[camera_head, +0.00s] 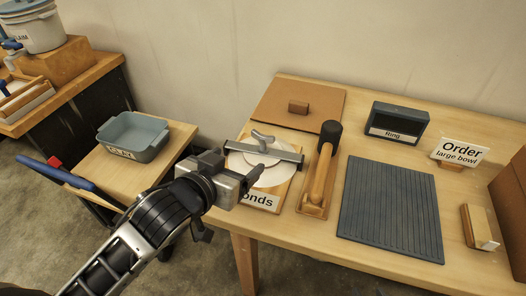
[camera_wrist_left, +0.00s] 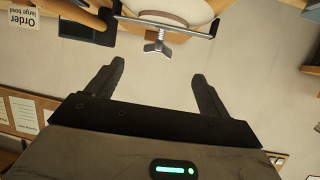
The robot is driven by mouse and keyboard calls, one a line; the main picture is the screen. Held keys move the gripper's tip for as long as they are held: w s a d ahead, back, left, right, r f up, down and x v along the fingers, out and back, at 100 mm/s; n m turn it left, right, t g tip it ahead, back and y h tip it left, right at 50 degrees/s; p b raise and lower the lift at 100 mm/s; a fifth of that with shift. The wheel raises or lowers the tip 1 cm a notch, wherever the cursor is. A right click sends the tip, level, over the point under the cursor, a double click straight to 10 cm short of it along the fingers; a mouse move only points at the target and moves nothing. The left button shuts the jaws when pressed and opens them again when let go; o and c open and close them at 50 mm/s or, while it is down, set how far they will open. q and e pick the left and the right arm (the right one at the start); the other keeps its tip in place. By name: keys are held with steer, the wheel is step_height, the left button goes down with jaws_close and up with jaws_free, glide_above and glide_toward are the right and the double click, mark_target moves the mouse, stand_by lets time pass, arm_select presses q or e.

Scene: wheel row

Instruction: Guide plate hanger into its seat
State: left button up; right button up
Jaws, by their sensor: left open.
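In the left wrist view the hanger (camera_wrist_left: 170,24) shows at the top, beyond the fingertips. My left gripper (camera_wrist_left: 158,72) is open and empty, with the knob roughly in line with its gap but apart from it. In the head view the left gripper (camera_head: 247,182) covers the board's left front side. My right gripper is not in view.
Beyond are a dark ribbed mat (camera_head: 391,209), a "Ring" box (camera_head: 396,122) and an "Order large bowl" sign (camera_head: 460,151). A blue-grey tub (camera_head: 133,136) sits on a cart at left.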

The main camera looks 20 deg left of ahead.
mark_target(262, 140)
arm_select(q)
steer(key=x, duration=0.8)
steer(key=shift+w+f, duration=0.15)
steer(key=shift+w, duration=0.25)
steer(key=shift+r+x, duration=0.15)
steer(key=shift+x, duration=1.2)
steer(key=shift+r+x, duration=0.15)
steer(key=shift+x, duration=1.15)
steer(key=c, duration=1.1)
